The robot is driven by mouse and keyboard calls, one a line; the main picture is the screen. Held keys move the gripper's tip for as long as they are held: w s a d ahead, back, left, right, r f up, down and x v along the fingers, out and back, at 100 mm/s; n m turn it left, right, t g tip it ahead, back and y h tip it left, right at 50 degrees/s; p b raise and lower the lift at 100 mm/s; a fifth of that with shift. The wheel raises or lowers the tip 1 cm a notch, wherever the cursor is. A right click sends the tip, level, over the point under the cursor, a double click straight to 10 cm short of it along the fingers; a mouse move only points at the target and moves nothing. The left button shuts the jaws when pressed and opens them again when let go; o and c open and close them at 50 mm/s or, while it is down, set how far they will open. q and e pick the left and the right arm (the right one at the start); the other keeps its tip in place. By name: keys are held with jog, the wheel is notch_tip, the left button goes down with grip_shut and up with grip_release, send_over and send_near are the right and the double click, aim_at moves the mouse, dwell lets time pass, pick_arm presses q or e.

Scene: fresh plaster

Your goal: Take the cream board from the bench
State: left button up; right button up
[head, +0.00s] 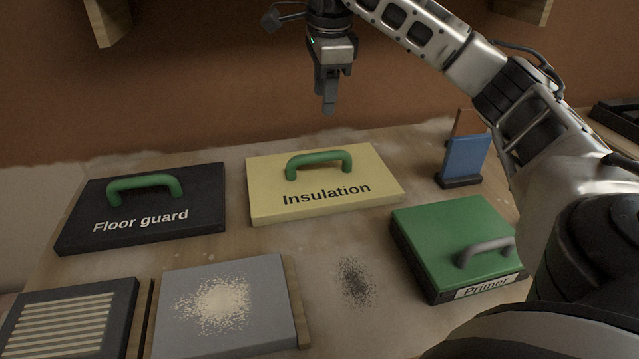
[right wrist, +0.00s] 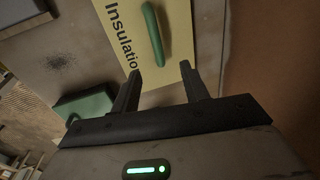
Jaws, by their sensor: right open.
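The cream board (head: 265,206) lies flat at the back middle of the bench (head: 330,250). It is labelled "Insulation" and has a green handle (head: 320,160) on top. My right gripper (head: 329,108) is above and behind the board, pointing down, apart from it. In the right wrist view the open, empty fingers (right wrist: 160,88) point toward the board (right wrist: 130,47), with its handle (right wrist: 153,35) ahead of them. My left gripper is in neither view.
A black "Floor guard" board (head: 80,215) lies left of the cream board. A green "Primer" case (head: 450,230) is at right front, with a blue upright piece (head: 465,157) behind it. A grey speckled board (head: 270,275) and a slatted panel (head: 65,325) lie in front. A wall stands behind.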

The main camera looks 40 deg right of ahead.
send_over(322, 153)
jog(key=f, duration=0.7)
jog(key=shift+s+a+f+b, duration=0.15)
jog(key=shift+s+a+b, duration=0.05)
jog(key=shift+s+b, duration=0.1)
jog(key=shift+w+d+f, duration=0.1)
jog(key=shift+f, duration=1.3)
jog(key=shift+w+f, duration=0.1)
jog(key=shift+f, duration=1.25)
grip_shut()
